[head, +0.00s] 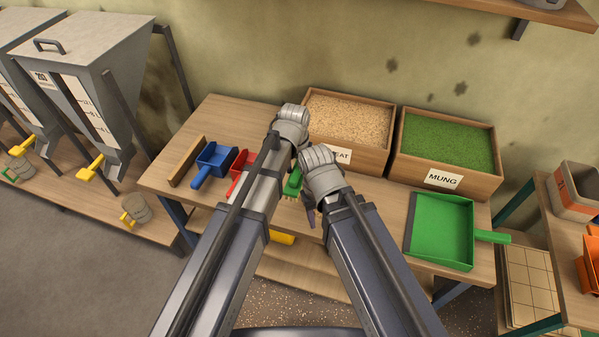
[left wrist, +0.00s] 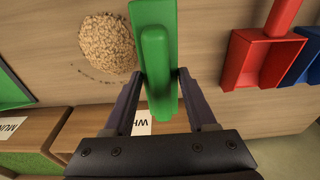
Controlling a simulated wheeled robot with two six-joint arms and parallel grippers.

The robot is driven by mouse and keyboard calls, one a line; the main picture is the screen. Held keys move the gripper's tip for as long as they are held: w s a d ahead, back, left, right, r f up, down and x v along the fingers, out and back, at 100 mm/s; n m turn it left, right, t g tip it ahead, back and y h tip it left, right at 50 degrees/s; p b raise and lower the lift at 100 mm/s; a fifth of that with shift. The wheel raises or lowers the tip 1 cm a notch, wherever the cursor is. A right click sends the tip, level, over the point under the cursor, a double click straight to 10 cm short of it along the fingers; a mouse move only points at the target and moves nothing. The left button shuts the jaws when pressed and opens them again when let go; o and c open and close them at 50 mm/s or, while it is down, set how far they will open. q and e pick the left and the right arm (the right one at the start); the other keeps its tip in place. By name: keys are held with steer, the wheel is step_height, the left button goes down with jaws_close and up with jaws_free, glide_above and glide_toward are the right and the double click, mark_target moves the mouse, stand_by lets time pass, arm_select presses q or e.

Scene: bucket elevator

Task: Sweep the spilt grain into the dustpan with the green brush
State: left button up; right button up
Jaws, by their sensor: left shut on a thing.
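The green brush (left wrist: 157,55) is held between the two fingers of my left gripper (left wrist: 157,74). In the head view a part of the brush (head: 293,182) shows between my arms, over the table. The spilt grain (left wrist: 107,42) is a tan pile with a few loose grains, on the table just left of the brush in the left wrist view. In the head view my arms hide most of it. The green dustpan (head: 440,230) lies at the right front of the table. My right gripper is mostly hidden by its own wrist, so its jaws are unclear.
A wheat box (head: 349,118) and a mung box (head: 447,150) stand along the table's back. A blue scoop (head: 213,163) and a red scoop (head: 240,170) lie to the left. A side shelf (head: 575,240) stands at the right. The table between brush and dustpan is partly covered by my right arm.

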arm_select(q)
steer(key=shift+f+b, duration=2.45)
steer(key=shift+b, duration=0.05)
steer(key=shift+r, duration=0.1)
